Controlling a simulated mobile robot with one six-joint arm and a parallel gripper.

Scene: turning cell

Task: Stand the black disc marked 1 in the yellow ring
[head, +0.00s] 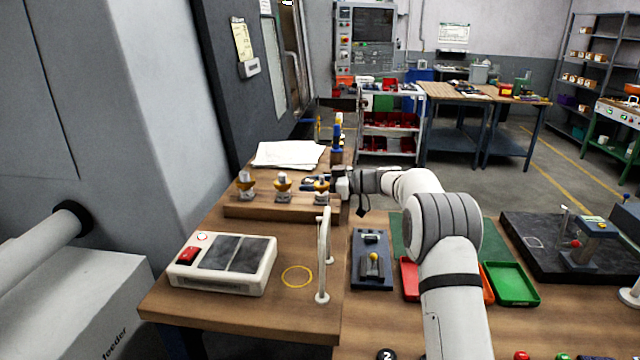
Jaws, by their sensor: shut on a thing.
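The yellow ring (297,287) is a thin circle lying flat on the wooden bench, and its inside is bare. My gripper (326,185) is beyond the ring, close to the right end of a wooden tool rack. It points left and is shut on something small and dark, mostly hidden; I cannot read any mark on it. A black disc with a white 2 (387,355) is partly cut off at the bottom edge. I cannot make out a disc marked 1 anywhere.
A white upright rail (324,255) stands just right of the ring. A white box with a red button (222,264) is to its left. The wooden rack (265,211) holds several toolholders behind. Green (512,284) and red trays (409,278) lie right.

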